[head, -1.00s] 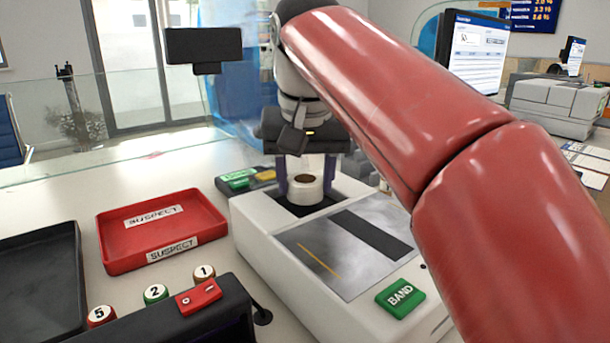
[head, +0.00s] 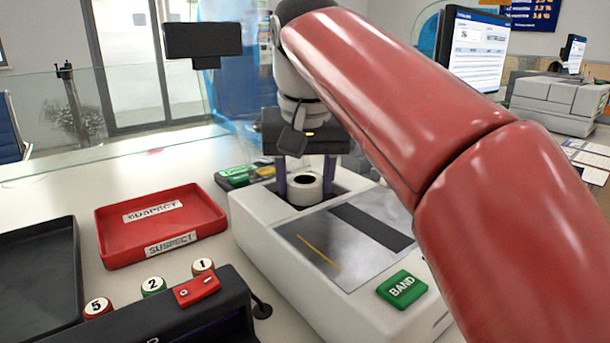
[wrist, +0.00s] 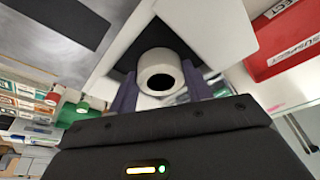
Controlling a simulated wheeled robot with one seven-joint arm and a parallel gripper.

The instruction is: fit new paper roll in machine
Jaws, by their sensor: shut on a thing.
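The new paper roll (head: 305,190) is white with a dark core hole. It stands between the purple fingers of my gripper (head: 305,186), which is shut on it. Both are at the dark square opening (head: 347,183) in the back of the white machine (head: 262,235). In the wrist view the roll (wrist: 160,70) shows its open core, with a finger on each side and the dark opening behind it. I cannot tell whether the roll touches the bottom of the opening; its lower end is partly hidden.
A green BAND button (head: 402,288) sits on the machine's front. A red SUSPECT tray (head: 119,258) and a black tray (head: 72,300) lie left. A black box with a red switch (head: 196,290) is in front. My red arm hides the machine's right side.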

